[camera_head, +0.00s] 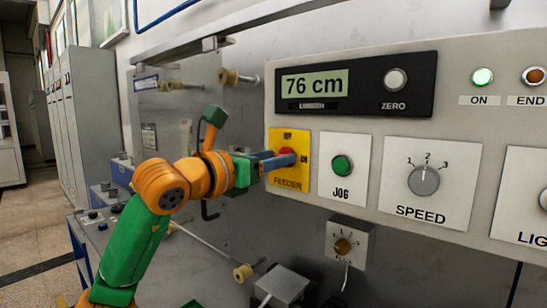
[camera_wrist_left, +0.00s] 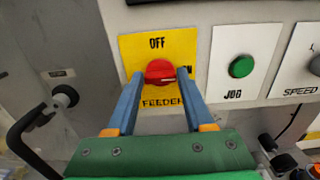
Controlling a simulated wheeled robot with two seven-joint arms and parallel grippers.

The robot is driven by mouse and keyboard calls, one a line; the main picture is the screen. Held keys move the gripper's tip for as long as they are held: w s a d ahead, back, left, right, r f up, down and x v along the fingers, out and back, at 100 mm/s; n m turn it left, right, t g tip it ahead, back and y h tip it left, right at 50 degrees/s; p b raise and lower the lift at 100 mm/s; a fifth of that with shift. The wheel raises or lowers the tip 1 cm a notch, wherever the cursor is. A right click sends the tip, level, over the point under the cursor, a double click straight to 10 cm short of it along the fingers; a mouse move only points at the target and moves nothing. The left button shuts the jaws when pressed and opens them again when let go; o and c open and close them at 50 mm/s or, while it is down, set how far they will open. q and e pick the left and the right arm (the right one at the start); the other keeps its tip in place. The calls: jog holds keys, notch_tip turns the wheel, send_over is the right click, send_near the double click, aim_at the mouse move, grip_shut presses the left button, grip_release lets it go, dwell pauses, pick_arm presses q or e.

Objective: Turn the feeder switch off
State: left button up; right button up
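The feeder switch is a red knob (camera_wrist_left: 159,72) on a yellow plate (camera_head: 275,139) marked OFF at the top, ON at the right and FEEDER below. My left gripper (camera_head: 287,160) is at the switch, its blue fingers pointing at the panel. In the left wrist view, the fingers (camera_wrist_left: 161,76) lie on the left and right sides of the knob and partly cover the ON label. I cannot tell whether they press on it. The knob's pointing direction is unclear. My right gripper is not in view.
Right of the switch are a green JOG button (camera_head: 342,166) and a SPEED dial (camera_head: 424,180). Above is a display (camera_head: 315,83) reading 76 cm with a ZERO button (camera_head: 396,80). The ON lamp (camera_head: 483,77) glows green. A small dial box (camera_head: 347,244) sits below.

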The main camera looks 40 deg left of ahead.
pick_arm(q)
grip_shut()
jog(key=shift+n, duration=0.3)
jog(key=shift+a+f+n+b, duration=0.15)
jog(key=shift+n+b, duration=0.55)
jog(key=shift+n, duration=3.6)
jog(key=shift+a+n+b, duration=0.1)
jog(key=shift+n+b, duration=0.6)
jog(key=shift+n, duration=3.6)
